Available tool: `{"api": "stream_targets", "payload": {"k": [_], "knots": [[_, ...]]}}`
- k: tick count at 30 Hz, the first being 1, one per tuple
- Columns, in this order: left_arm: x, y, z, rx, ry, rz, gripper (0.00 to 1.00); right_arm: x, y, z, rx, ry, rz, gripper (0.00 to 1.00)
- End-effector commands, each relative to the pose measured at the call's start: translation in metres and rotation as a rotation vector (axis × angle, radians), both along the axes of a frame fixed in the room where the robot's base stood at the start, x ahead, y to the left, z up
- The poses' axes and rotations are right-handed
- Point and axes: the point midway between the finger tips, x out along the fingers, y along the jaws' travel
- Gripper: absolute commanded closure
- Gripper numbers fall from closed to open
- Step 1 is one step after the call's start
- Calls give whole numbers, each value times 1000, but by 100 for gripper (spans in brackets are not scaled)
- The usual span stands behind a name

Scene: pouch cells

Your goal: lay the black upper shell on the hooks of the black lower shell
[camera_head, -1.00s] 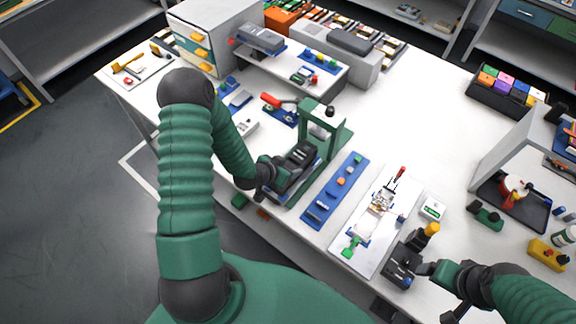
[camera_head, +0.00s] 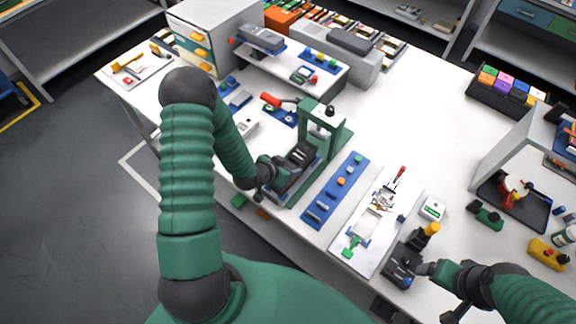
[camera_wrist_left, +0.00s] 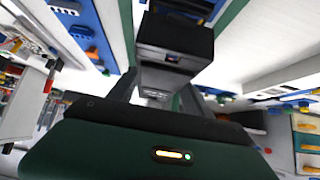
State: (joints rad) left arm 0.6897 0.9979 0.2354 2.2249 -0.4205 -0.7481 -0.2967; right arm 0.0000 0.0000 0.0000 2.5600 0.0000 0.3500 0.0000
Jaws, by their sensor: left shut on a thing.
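My left gripper (camera_head: 268,174) is shut on a black shell (camera_head: 299,154), which sits low over the base of the green press. In the left wrist view the gripper's fingers (camera_wrist_left: 155,95) reach up to a black block-shaped shell (camera_wrist_left: 174,42). Behind it shows an open black part with a little orange inside (camera_wrist_left: 186,8), perhaps the lower shell. I cannot tell whether the two shells touch, and the hooks are hidden. My right gripper (camera_head: 428,269) is beside a black block (camera_head: 402,266) at the front right; its jaws are too small to read.
A blue strip with small parts (camera_head: 335,190) and a white board (camera_head: 377,222) lie to the right. A dark tray (camera_head: 514,195) is farther right. The table's back middle is clear.

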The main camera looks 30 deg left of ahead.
Motion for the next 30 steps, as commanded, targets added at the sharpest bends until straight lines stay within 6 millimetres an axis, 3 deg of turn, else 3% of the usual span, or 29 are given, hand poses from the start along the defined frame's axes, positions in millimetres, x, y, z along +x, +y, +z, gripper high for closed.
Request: {"api": "stream_targets", "payload": {"k": [23, 24, 30], "knots": [[0, 0, -20, 0, 0, 0, 83, 0, 0, -17, 0, 0, 0, 17], [0, 0, -20, 0, -1, 0, 41, 0, 0, -17, 0, 0, 0, 17], [0, 0, -19, 0, 0, 0, 17, 0, 0, -16, 0, 0, 0, 17]]}}
